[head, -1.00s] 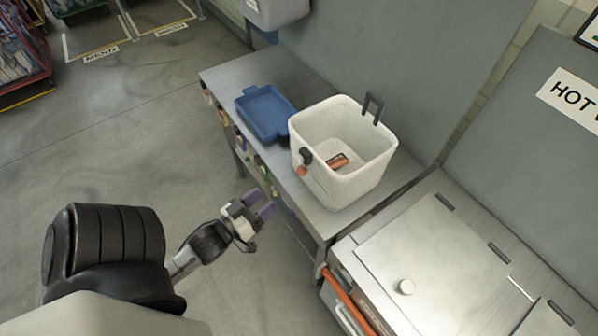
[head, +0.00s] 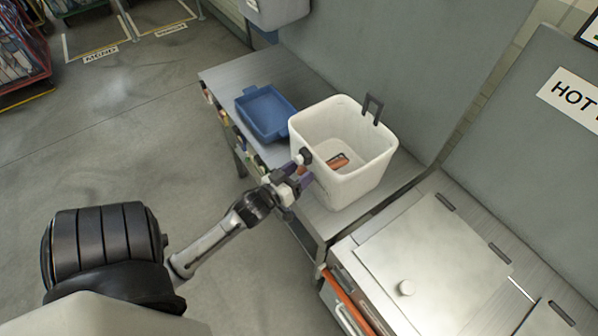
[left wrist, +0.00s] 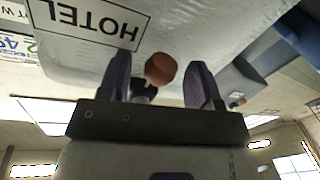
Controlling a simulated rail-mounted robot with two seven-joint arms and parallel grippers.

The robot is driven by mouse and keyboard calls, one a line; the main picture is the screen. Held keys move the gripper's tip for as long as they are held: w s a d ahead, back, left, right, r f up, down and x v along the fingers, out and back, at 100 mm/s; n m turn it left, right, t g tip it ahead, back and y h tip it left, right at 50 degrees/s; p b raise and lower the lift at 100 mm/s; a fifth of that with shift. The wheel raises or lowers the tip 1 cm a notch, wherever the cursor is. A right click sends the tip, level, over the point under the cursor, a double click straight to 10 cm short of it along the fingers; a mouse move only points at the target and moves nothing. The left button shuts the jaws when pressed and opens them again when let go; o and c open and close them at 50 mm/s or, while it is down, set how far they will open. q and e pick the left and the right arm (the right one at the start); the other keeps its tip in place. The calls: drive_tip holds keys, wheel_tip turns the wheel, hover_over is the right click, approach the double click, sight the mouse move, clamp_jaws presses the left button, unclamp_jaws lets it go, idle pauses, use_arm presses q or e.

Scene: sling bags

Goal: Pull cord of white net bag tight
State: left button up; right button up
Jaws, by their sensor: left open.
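The white bag (head: 365,180) stands open-topped and box-shaped on the metal counter, with a dark loop handle (head: 373,108) at its far rim. A black piece (head: 305,156) sits at its near left rim. In the left wrist view its pale wall carries a HOTEL label (left wrist: 88,20), and a reddish-brown cord ball (left wrist: 161,69) with a black part below it shows between my fingers. My left gripper (head: 301,175) is open beside the bag's near left wall, its purple fingers either side of the ball without visibly closing on it. My right gripper is not in view.
A blue tray (head: 265,112) lies on the counter left of the bag. A reddish-brown item (head: 338,161) lies inside the bag. A metal lid with a knob (head: 432,250) is at the front right. Grey walls rise behind the counter.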

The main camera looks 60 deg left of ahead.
use_arm(q)
drive_tip(key=shift+w, duration=0.1)
clamp_jaws()
idle(0.6)
